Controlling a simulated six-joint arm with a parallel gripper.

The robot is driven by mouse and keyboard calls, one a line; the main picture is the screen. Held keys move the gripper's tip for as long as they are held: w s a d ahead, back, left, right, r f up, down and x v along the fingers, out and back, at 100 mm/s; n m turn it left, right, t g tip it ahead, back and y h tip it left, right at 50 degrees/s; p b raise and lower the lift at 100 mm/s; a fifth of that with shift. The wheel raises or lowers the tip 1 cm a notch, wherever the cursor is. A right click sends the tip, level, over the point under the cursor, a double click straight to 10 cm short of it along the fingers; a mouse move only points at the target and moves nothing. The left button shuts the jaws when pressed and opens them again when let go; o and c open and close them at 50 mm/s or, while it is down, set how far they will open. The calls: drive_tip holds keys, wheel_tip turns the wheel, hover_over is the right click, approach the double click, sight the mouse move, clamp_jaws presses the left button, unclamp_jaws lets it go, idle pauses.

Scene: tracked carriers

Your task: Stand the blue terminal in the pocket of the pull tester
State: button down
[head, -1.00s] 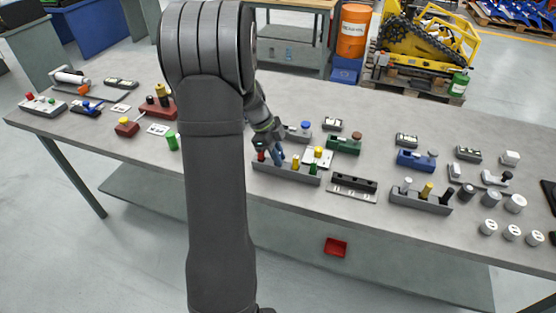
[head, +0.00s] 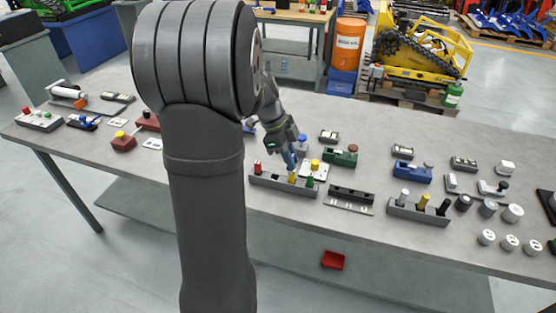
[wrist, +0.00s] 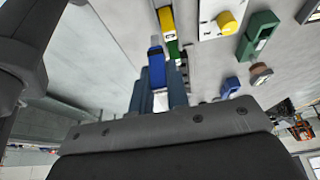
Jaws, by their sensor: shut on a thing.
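My gripper (head: 290,160) is shut on the blue terminal (wrist: 156,68), which stands out past the fingertips in the wrist view. In the head view the gripper is over the grey rack (head: 270,182) in the middle of the bench. The rack holds a red terminal (head: 257,166), a yellow terminal (head: 292,177) and a green terminal (head: 309,182). The yellow terminal (wrist: 166,22) and green terminal (wrist: 173,50) also show just beyond the blue one in the wrist view. I cannot tell which fixture is the pull tester.
A white plate with a yellow knob (head: 315,165) and a green block (head: 340,158) stand close right of the gripper. A black slotted holder (head: 351,194) is right of the rack. Another grey rack (head: 418,210) stands further right. My arm hides part of the left bench.

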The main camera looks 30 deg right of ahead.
drive_tip(key=s+d+r, duration=0.2)
drive_tip(key=s+r, duration=0.1)
drive_tip(key=s, duration=0.2)
drive_tip(key=w+d+f+n+t, duration=0.3)
drive_tip(key=w+d+n, duration=0.3)
drive_tip(key=d+n, duration=0.3)
drive_tip(key=w+d+f+n+t, duration=0.3)
drive_tip(key=w+d+n, duration=0.3)
drive_tip(key=d+n, duration=0.2)
drive_tip(key=shift+w+d+n, duration=0.25)
drive_tip(key=shift+d+n, duration=0.15)
drive_tip(key=shift+n, duration=0.1)
drive_tip(key=shift+f, duration=1.55)
idle(2.4)
drive_tip(key=c, duration=0.8)
unclamp_jaws()
drive_tip(key=shift+c, duration=0.2)
